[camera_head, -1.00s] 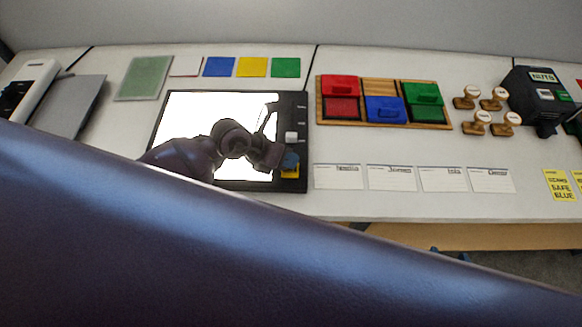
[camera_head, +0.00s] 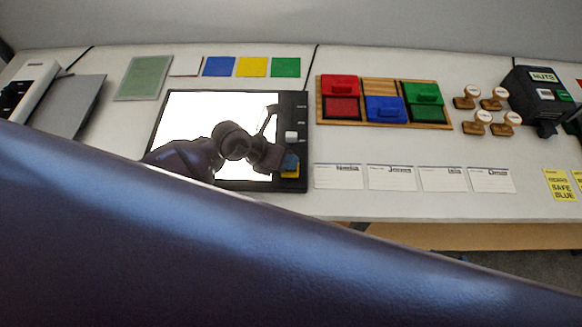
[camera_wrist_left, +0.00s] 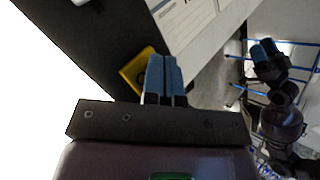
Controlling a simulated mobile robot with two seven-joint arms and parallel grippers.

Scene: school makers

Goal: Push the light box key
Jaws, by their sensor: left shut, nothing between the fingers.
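The light box (camera_head: 181,111) lies flat on the table with its white panel brightly lit. Its black right-hand strip carries a white key (camera_head: 291,136) and a yellow key (camera_head: 291,173). My left gripper (camera_head: 289,161) is shut and empty, its blue fingertips over the yellow key and hiding part of it. In the left wrist view, the fingertips (camera_wrist_left: 160,62) overlap the edge of the yellow key (camera_wrist_left: 136,72); I cannot tell whether they touch it. My right gripper (camera_wrist_left: 264,48) shows small in that view, away from the light box; its opening is unclear.
White labelled cards (camera_head: 338,177) lie just right of the light box. A wooden tray (camera_head: 380,88) with coloured pads, wooden stamps (camera_head: 477,123) and a black device (camera_head: 535,98) stand farther right. Coloured squares (camera_head: 252,67) lie behind. A large arm link of mine blocks the front.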

